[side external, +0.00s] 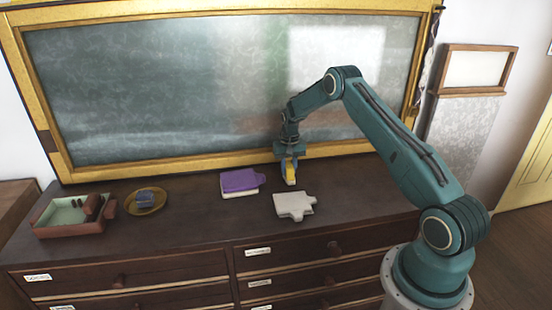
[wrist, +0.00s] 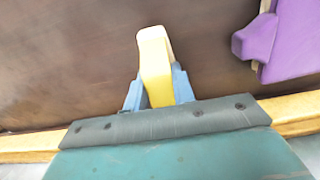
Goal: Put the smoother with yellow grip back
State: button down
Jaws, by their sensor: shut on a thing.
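The smoother with yellow grip (side external: 290,172) is in my gripper (side external: 289,160), above the dark dresser top in front of the chalkboard. In the wrist view the yellow grip (wrist: 153,60) stands out between the two blue fingers of my gripper (wrist: 158,92), which are shut on it. I cannot tell whether its lower end touches the dresser top. A purple rug piece (side external: 239,180) lies on a pale one just left of my gripper; the purple one also shows at the right of the wrist view (wrist: 285,45). A pale grey rug piece (side external: 294,205) lies in front of my gripper.
A reddish tray (side external: 75,229) with a green inside and brown items stands at the left of the dresser top (side external: 185,220). The chalkboard (side external: 150,90) rises behind. Bare room lies between dish and rug pieces.

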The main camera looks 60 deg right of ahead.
aim_at(289, 165)
jog(key=shift+f, duration=0.1)
jog(key=c, duration=1.2)
grip_release()
jog(key=shift+o, duration=0.2)
notch_tip(289, 165, up, 12)
